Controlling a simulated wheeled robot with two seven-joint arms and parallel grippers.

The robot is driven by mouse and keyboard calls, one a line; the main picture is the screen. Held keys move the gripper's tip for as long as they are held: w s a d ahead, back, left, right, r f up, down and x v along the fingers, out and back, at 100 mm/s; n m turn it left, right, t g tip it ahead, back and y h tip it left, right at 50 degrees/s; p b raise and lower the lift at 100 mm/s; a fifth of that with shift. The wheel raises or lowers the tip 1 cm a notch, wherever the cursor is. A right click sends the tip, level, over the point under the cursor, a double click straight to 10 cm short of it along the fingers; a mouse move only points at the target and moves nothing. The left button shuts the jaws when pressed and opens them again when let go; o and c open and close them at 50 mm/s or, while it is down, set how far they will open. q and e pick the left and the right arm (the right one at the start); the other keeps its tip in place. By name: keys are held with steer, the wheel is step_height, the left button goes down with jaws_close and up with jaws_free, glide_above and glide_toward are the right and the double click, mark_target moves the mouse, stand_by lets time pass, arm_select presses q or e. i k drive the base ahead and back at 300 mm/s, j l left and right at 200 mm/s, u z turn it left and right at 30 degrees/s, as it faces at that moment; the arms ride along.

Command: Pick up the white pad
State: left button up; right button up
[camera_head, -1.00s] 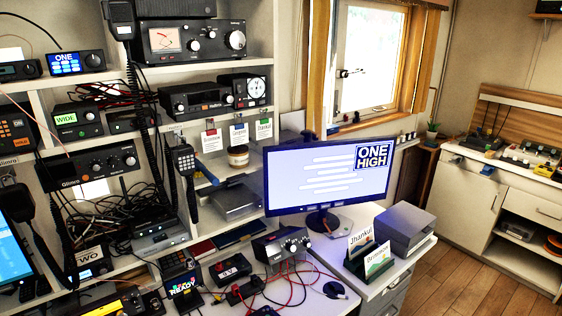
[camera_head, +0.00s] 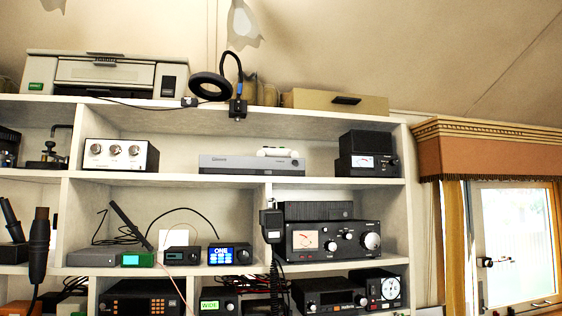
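A small white object with rounded ends (camera_head: 277,152), which looks like the white pad, lies on top of a flat grey box (camera_head: 250,164). The box stands in the middle of the upper shelf, in a wide cubby. The pad is small in this view and its exact shape is hard to tell. Neither of my grippers is in view.
A meter unit (camera_head: 368,154) stands right of the grey box and a three-knob unit (camera_head: 121,155) stands left. A shelf board (camera_head: 200,116) runs above them. Radios with cables fill the lower cubbies. A window (camera_head: 518,245) is at the right.

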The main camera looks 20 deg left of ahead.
mark_target(267, 152)
steer(key=i+l+u, duration=0.1)
steer(key=l+u, duration=0.15)
steer(key=u, duration=0.2)
steer(key=i+l+u, duration=0.1)
steer(key=l+u, duration=0.2)
steer(key=u, duration=0.15)
steer(key=l+u, duration=0.4)
steer(key=j, duration=0.1)
